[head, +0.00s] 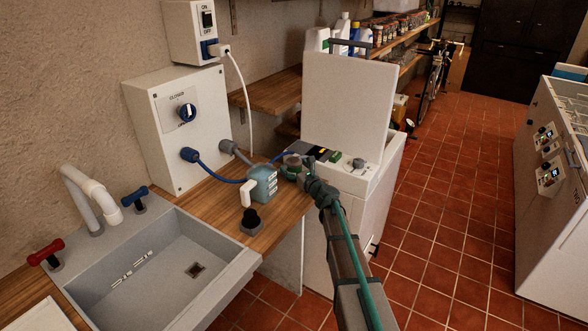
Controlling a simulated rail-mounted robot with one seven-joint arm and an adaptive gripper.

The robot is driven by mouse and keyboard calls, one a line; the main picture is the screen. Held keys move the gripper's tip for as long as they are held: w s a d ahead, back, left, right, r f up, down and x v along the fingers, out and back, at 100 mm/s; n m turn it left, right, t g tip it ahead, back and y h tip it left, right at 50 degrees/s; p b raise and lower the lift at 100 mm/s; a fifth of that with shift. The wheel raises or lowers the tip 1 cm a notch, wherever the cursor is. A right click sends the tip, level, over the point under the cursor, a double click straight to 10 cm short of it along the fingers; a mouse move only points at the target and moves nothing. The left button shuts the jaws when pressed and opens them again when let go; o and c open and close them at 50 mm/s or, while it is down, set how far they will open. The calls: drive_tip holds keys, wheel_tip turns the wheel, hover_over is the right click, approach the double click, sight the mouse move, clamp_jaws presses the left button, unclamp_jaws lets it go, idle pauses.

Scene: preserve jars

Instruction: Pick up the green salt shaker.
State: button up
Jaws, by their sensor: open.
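No shape in the head view can be clearly told as a salt shaker. A small green object (334,157) lies on the white top-loading machine, beside a dark and yellow piece; I cannot tell whether it is the shaker. My arm reaches up from the bottom. My gripper (292,163) is at the back right of the wooden counter, near the machine's edge, just left of the green object. It is open, but its fingertips are small and dark here. What lies between or behind them is hard to see.
A grey-blue jug (262,184) and a dark knob-like object (251,220) stand on the counter (212,205), left of my gripper. The machine's raised lid (347,102) stands behind. A grey sink (150,262) is at left. Tiled floor (440,230) is open at right.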

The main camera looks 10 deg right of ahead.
drive_tip(key=c, duration=1.6)
drive_tip(key=shift+o, duration=0.2)
